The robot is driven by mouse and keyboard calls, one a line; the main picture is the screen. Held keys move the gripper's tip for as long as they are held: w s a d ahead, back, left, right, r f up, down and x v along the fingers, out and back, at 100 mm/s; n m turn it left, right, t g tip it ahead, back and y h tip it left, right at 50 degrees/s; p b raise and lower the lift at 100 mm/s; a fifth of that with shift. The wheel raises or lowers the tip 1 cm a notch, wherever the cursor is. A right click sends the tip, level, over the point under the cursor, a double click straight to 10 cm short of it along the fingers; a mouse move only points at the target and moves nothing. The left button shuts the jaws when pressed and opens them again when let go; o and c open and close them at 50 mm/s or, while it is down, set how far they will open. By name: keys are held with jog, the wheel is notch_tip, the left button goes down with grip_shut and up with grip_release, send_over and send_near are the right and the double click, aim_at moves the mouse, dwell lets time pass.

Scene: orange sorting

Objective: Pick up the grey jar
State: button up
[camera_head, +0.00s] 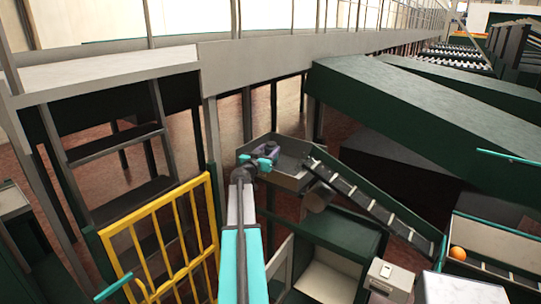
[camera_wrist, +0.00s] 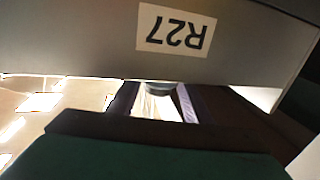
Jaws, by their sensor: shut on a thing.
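My gripper (camera_head: 264,156) is at the end of my teal and grey arm, over the grey tray (camera_head: 290,177) in the middle of the head view. A small grey-purple thing with a dark top, which looks like the grey jar (camera_head: 269,147), is at its tip. In the wrist view my gripper (camera_wrist: 156,104) shows two dark fingers. The rounded grey edge of the jar (camera_wrist: 160,86) shows between them, with a bright patch below. The gripper is shut on it. Most of the jar is hidden, and I cannot tell whether it touches the tray.
A grey panel labelled R27 (camera_wrist: 177,30) stands close in front of my gripper. A sloping conveyor (camera_head: 370,200) runs down right from the tray. A yellow gate (camera_head: 165,240) stands at left. An orange (camera_head: 457,253) lies in a channel at far right.

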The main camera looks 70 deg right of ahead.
notch_tip(320, 180, up, 5)
jog(key=shift+f+b, duration=0.1)
jog(key=shift+b, duration=0.6)
jog(key=a+b, duration=0.6)
jog(key=a, duration=1.2)
jog(key=shift+w, duration=0.45)
